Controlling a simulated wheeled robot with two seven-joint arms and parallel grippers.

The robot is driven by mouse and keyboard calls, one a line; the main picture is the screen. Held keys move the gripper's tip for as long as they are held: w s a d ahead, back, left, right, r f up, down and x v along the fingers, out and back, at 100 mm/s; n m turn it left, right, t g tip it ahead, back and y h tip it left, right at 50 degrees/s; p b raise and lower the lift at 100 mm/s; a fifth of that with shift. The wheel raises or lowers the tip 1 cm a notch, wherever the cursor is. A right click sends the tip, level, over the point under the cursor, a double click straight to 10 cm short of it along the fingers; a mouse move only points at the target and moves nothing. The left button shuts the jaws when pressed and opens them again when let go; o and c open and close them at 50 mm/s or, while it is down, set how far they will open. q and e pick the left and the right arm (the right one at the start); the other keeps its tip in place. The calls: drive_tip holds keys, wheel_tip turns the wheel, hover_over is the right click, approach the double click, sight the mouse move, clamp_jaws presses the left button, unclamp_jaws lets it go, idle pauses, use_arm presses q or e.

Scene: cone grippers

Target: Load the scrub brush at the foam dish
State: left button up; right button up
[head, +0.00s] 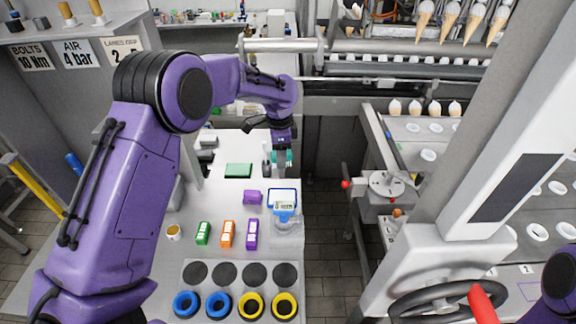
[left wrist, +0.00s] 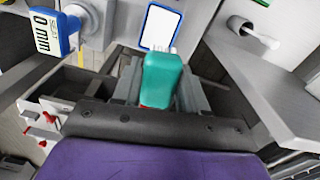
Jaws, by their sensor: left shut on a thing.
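My left gripper (head: 281,153) is at the far end of the white bench in the head view, pointing down. It is shut on a teal thing (head: 281,159), which looks like the scrub brush. In the left wrist view the teal brush (left wrist: 165,82) stands out beyond the dark gripper body, with small pale bits at its far end. A white panel with a blue border (left wrist: 160,25) lies just beyond it; I cannot tell whether they touch. I cannot make out the foam dish with certainty. My right gripper is out of view.
A blue-framed gauge (head: 284,205) stands at the bench's right edge. A rack (head: 190,286) with blue and yellow rings is nearest. A green pad (head: 238,170) lies left of the gripper.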

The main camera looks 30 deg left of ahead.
use_arm(q)
hover_over(282, 197)
wheel_tip(282, 197, down, 7)
wheel_tip(282, 197, down, 2)
drive_tip(key=shift+w, duration=0.15)
wheel_tip(282, 197, down, 4)
drive_tip(key=b, duration=0.4)
drive_tip(key=shift+a+f, duration=0.1)
drive_tip(key=shift+f, duration=0.1)
drive_tip(key=shift+f+b, duration=0.35)
drive_tip(key=shift+r, duration=0.15)
drive_tip(key=shift+f, duration=0.55)
idle(1.5)
